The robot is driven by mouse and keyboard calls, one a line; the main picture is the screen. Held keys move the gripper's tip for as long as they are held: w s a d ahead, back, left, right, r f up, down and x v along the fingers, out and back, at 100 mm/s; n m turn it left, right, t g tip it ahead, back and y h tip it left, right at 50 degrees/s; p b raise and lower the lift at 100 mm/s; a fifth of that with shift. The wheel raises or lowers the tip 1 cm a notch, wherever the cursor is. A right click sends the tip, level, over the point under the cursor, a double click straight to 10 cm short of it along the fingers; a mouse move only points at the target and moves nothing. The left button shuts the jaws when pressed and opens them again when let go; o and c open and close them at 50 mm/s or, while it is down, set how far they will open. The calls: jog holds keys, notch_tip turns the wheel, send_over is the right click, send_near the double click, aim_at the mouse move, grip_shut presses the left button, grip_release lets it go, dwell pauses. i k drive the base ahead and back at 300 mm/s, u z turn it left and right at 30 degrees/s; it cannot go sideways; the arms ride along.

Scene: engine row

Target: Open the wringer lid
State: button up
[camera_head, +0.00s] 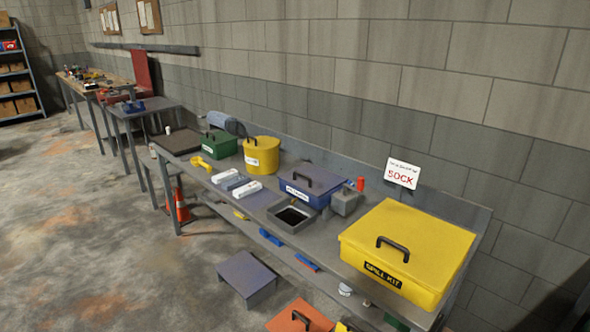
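No part is clearly marked as the wringer at this size. A blue box (318,198) stands mid-bench with a flat dark lid (318,178) that looks shut. The lid has a black handle (302,180), and the white label on the box front is too small to read surely. A large yellow box (405,250) marked SPILL KIT stands at the near right, its lid shut under a black handle (392,246). A green box (221,144) with a dark handle stands farther left, its lid apparently shut. My gripper is not in view.
A yellow bucket (262,156), an open square basin (292,217), a grey block (347,202) and a red cylinder (361,184) crowd the bench. A SOCK sign (402,173) stands behind. On the floor are a low stool (246,270) and an orange cone (182,208). Floor at left is clear.

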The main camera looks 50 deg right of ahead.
aim_at(316, 182)
jog(key=i, duration=0.85)
jog(key=z, duration=0.05)
